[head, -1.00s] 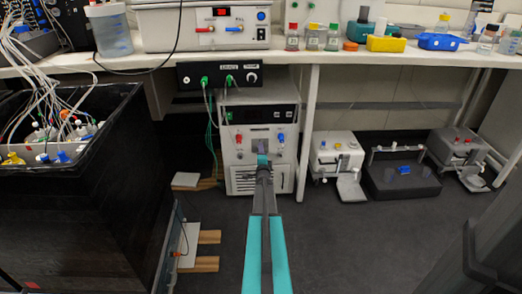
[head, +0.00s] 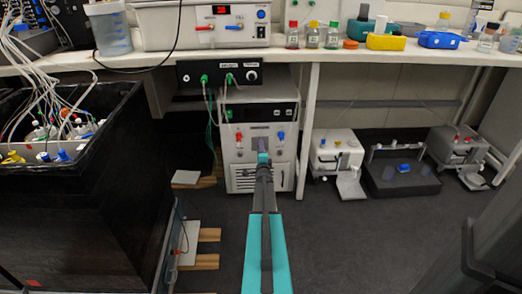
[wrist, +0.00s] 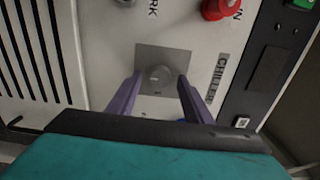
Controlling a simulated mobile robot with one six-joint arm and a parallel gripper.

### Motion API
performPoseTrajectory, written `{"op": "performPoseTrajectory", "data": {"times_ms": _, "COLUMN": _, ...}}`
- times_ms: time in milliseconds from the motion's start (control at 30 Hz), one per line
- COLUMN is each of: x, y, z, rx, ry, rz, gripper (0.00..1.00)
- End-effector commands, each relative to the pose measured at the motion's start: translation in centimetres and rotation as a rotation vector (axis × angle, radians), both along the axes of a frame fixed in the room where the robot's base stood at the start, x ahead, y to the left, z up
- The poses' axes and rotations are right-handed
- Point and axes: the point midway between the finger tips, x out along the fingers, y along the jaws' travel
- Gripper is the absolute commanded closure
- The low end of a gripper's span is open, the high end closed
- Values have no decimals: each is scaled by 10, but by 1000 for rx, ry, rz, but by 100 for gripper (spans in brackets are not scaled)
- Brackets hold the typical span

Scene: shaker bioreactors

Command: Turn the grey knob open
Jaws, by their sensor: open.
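The grey knob (wrist: 158,76) is round and sits on a square grey plate (wrist: 150,57) on the white front panel of a cabinet, labelled partly "CHILL". My gripper (wrist: 160,80) is open, with one purple finger to the left and one to the right of the knob in the wrist view. I cannot tell whether the fingertips are level with the knob in depth, and no contact shows. In the head view my gripper (head: 262,150) is in front of the white cabinet (head: 240,176) under the bench and hides the knob.
A red knob (wrist: 214,9) is at the top of the wrist view, beside a dark grey knob (wrist: 126,2) at the edge. Vent slots (wrist: 35,60) are at left. A black control box (head: 218,73) with green cables hangs above the cabinet.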

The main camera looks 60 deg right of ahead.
Motion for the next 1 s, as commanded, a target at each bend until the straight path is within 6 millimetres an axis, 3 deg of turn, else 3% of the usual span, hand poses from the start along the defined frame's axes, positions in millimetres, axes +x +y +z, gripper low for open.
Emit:
{"op": "performPoseTrajectory", "data": {"times_ms": 367, "x": -9, "y": 12, "z": 1, "rx": -1, "ry": 1, "rz": 0, "gripper": 54}}
{"op": "performPoseTrajectory", "data": {"times_ms": 1000, "x": -48, "y": 67, "z": 1, "rx": 1, "ry": 1, "rz": 0, "gripper": 54}}
